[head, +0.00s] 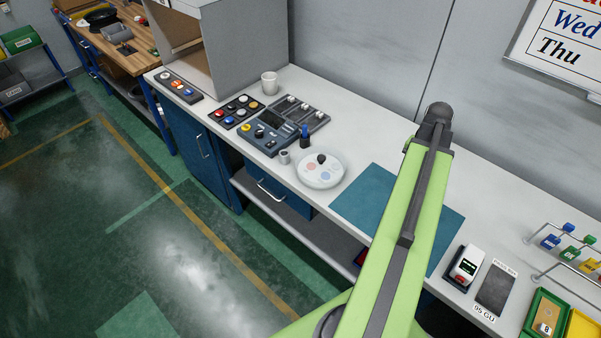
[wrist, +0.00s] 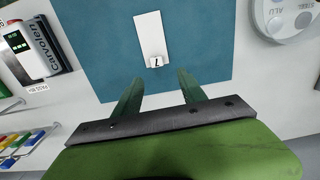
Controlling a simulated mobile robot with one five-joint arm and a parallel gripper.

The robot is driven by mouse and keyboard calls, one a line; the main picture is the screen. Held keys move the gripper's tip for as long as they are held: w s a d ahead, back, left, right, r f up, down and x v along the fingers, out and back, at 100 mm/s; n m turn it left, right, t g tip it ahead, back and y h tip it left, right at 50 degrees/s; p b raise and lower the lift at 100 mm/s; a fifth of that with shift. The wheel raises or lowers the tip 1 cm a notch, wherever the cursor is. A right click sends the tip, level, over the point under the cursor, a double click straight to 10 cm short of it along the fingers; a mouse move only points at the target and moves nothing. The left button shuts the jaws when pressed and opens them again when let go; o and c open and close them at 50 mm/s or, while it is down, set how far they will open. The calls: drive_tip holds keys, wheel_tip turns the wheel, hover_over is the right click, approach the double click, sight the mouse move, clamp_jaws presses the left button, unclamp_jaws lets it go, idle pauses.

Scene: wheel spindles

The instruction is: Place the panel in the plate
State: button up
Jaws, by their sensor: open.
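A white rectangular panel (wrist: 150,35) lies on a teal mat (wrist: 100,50) in the wrist view. A small pale block with a dark mark, like a 7 or an L, is at its near end. My gripper (wrist: 160,76) is open and empty, its fingertips just short of that block, one to each side. In the head view my green arm covers this spot, hiding panel and gripper. A round white plate (head: 322,184) with coloured discs and a dark knob stands left of the mat (head: 365,193). Part of it shows at the wrist view's top right (wrist: 285,34).
Left of the plate are a dark pen cup (head: 305,140), a small metal cup (head: 285,157), a control box (head: 268,133) and button trays. A white device (head: 466,266) and a dark pad (head: 494,288) are right of the mat. The bench between plate and mat is clear.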

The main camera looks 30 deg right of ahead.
drive_tip(key=w+a+n, duration=0.4)
drive_tip(key=w+a, duration=0.5)
drive_tip(key=a, duration=0.3)
drive_tip(key=w+a+n, duration=0.3)
drive_tip(key=w+a, duration=0.6)
drive_tip(key=a, duration=0.3)
drive_tip(key=w+a+n, duration=0.3)
drive_tip(key=a+n, duration=0.4)
drive_tip(key=a, duration=1.7)
drive_tip(key=shift+w+a, duration=0.15)
drive_tip(key=shift+a, duration=0.15)
